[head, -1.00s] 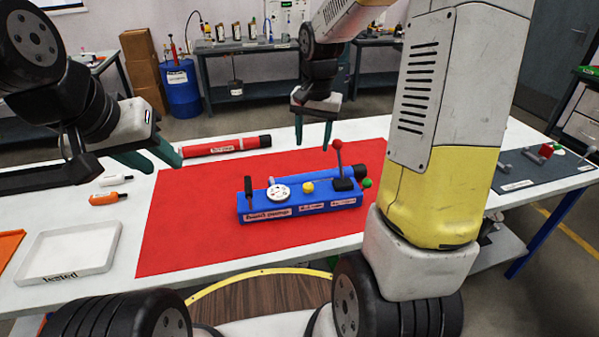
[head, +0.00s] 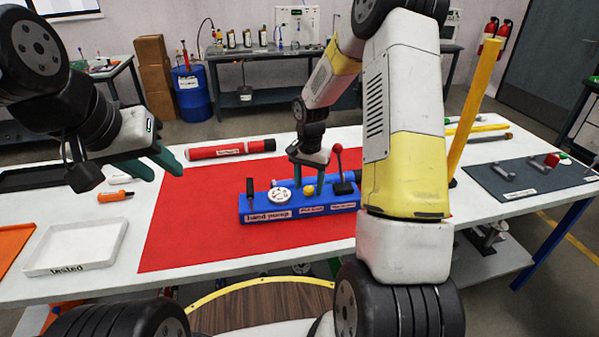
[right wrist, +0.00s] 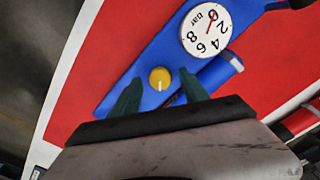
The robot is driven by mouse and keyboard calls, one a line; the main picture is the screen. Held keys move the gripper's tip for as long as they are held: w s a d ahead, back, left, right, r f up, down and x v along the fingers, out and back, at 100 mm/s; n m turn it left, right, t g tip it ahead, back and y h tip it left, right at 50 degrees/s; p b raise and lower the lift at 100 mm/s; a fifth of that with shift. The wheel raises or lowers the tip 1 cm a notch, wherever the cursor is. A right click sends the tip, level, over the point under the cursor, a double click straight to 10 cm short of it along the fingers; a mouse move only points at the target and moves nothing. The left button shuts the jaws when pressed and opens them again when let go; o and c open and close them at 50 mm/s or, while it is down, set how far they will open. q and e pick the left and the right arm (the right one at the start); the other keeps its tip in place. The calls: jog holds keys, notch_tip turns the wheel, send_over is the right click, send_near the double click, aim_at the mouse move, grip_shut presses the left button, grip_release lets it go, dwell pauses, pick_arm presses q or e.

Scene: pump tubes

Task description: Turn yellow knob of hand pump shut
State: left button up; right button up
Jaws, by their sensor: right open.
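The blue hand pump (head: 285,205) lies on the red mat (head: 200,235). Its yellow knob (head: 309,190) sits on top, between the round white gauge (head: 278,196) and the red-tipped lever (head: 338,162). My right gripper (head: 309,180) is open, pointing down just above the knob. In the right wrist view the yellow knob (right wrist: 160,78) appears between the two dark green fingertips (right wrist: 160,90), slightly ahead of them, with a gap on both sides. A white mark on the knob points towards the gripper. My left gripper (head: 160,172) is open and empty, left of the mat.
The red lever stands close to the right of my right gripper. A red cylinder (head: 230,149) lies behind the pump. A white tray (head: 75,247) and an orange-handled tool (head: 115,196) are at the left. A dark mat with handles (head: 525,180) is at the right. The mat's left part is clear.

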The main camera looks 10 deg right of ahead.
jog(key=shift+f, duration=0.15)
grip_shut()
dwell(0.4)
jog(key=n, duration=0.4)
jog(key=shift+n, duration=0.4)
jog(key=n, duration=0.4)
jog(key=shift+n, duration=0.3)
jog(key=n, duration=0.4)
jog(key=shift+n, duration=2.2)
